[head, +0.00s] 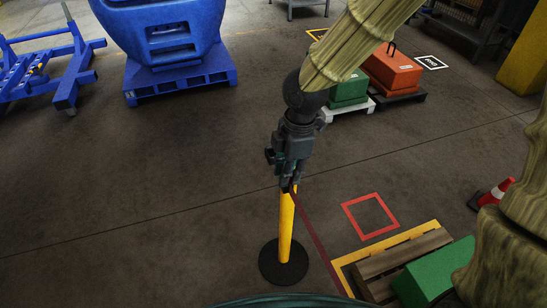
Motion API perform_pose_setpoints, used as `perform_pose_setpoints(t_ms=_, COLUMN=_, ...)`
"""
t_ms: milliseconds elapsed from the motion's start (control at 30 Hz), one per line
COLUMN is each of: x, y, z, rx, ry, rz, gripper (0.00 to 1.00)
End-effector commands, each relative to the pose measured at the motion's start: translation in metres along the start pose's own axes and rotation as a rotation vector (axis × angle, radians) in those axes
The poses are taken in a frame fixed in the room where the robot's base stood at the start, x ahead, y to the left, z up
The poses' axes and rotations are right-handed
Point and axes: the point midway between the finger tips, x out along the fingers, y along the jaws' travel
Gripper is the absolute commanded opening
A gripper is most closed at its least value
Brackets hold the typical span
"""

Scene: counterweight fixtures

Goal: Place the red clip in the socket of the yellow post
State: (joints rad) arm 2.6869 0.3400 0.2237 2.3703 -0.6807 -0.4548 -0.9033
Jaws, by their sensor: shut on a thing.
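The yellow post (286,228) stands upright on a round black base (283,263) at the lower middle of the head view. My gripper (289,186) points down right at the top of the post. It is shut on the red clip, which is mostly hidden by the fingers. A dark red belt (315,234) runs from the fingers down to the lower right. The socket is hidden behind the gripper, so I cannot tell whether the clip is in it or just above it.
A red square (370,216) is marked on the floor right of the post. Green (349,91) and orange (391,70) weights stand behind.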

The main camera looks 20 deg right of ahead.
Motion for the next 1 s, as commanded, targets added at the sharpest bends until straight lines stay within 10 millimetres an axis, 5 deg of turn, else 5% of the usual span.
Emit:
perform_pose_setpoints(t_ms=700, x=0.008, y=0.125, z=0.015, rx=-0.012, ry=0.002, rz=-0.001, gripper=0.00)
perform_pose_setpoints(t_ms=1000, x=0.011, y=0.149, z=0.018, rx=-0.013, ry=0.001, rz=0.000, gripper=0.00)
